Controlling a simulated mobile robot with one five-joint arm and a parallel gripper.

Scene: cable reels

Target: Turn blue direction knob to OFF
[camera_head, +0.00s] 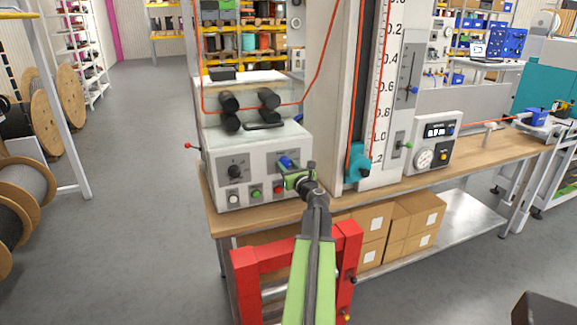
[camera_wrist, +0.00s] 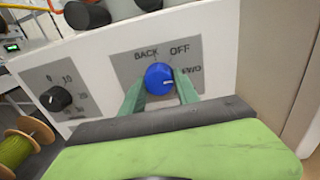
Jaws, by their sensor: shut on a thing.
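The blue direction knob (camera_wrist: 158,77) sits on a grey plate on the white machine panel. The plate carries the labels BACK, OFF and a third, tilted one that looks like FWD. In the head view the blue knob (camera_head: 287,161) shows just above my gripper (camera_head: 292,173), which partly hides the plate.
A black dial knob (camera_head: 235,171) is left on the same panel, with white, green and red buttons (camera_head: 278,189) below. Black rollers (camera_head: 268,98) and a red cable are above. A tall scaled column (camera_head: 380,90) stands right. A red frame (camera_head: 262,262) stands below the bench.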

